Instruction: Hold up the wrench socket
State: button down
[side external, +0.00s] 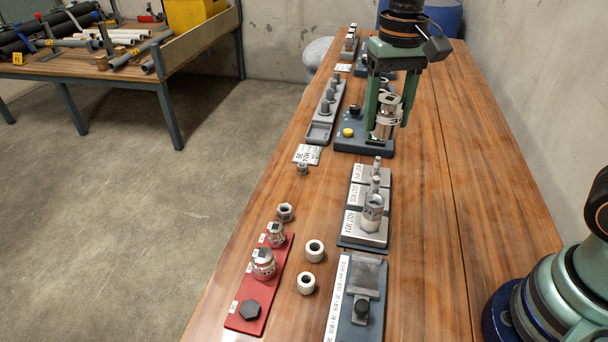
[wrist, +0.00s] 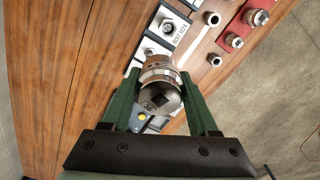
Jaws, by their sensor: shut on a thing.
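A silver wrench socket (side external: 386,117) is between the two green fingers of my gripper (side external: 388,126), held above the table in the side external view. In the wrist view the socket (wrist: 161,76) shows its square drive hole and a dark number on its near end. My gripper (wrist: 159,88) is shut on its sides there. The socket appears clear of the dark base plate (side external: 350,145) behind it.
A red tray (side external: 245,312) holds sockets and a dark hex piece. White rings (side external: 315,250) and a nut (side external: 285,212) lie beside it. A grey device (side external: 362,305) is at the front. A long grey rack (side external: 323,125) stands farther back.

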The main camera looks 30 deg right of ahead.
jog(key=w+d+n, duration=0.1)
jog(key=d+n, duration=0.3)
jog(key=d, duration=0.3)
jog(key=n, duration=1.8)
send_over(249, 309)
jog(key=f, duration=0.1)
jog(key=shift+f, duration=0.2)
notch_tip(249, 309, down, 20)
jog(key=shift+r, duration=0.2)
jog(key=shift+f, duration=0.2)
jog(key=shift+c, duration=0.8)
grip_release()
